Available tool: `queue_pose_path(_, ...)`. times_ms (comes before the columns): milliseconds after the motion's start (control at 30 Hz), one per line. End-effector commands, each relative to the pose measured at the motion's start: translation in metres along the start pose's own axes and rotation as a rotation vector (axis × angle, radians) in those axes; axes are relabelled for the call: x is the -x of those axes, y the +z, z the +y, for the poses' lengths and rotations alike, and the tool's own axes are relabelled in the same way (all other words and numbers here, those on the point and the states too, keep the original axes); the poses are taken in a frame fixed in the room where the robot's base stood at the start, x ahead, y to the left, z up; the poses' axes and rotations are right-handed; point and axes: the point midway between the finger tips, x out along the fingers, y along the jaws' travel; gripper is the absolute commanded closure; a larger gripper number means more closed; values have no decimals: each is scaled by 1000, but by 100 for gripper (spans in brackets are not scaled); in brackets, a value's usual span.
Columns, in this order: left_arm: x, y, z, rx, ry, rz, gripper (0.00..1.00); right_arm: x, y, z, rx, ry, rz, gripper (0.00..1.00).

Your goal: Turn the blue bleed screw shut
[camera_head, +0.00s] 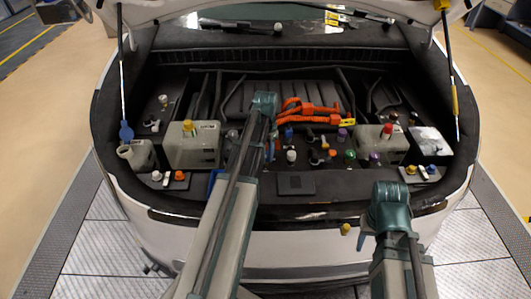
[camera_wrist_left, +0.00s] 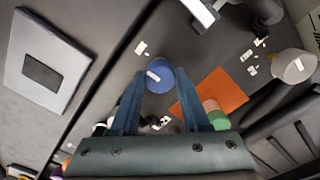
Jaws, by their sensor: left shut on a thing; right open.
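The blue bleed screw (camera_wrist_left: 158,76) is a round blue knob with a small white mark on its top, in the left wrist view. My left gripper (camera_wrist_left: 158,88) has its two blue fingers on either side of it, shut on it. In the head view my left gripper (camera_head: 270,146) reaches down into the middle of the engine bay, and its wrist and arm hide most of the screw. My right gripper (camera_head: 366,242) is open, low in front of the car's bumper, partly hidden by its own wrist.
Orange cables (camera_head: 308,112) lie just right of my left wrist. Several coloured caps stand nearby, including a purple one (camera_head: 374,158). White reservoirs stand at left (camera_head: 194,148) and right (camera_head: 378,144). An orange patch (camera_wrist_left: 210,96) lies beside the screw. The floor in front is clear.

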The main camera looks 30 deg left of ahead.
Motion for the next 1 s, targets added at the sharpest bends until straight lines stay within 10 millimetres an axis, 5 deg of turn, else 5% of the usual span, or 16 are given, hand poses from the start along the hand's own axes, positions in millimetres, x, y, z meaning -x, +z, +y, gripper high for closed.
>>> queue_pose_path(600, 0, 1, 1, -35, 2, -2, 100, 0, 0, 0, 0, 0, 0, 50)
queue_pose_path(633, 0, 1, 1, -35, 2, -2, 49, 0, 0, 0, 0, 0, 0, 50)
queue_pose_path(767, 0, 1, 1, -34, 1, -2, 25, 0, 0, 0, 0, 0, 0, 50)
queue_pose_path(1000, 0, 0, 0, -33, 1, -1, 24, 0, 0, 0, 0, 0, 0, 50)
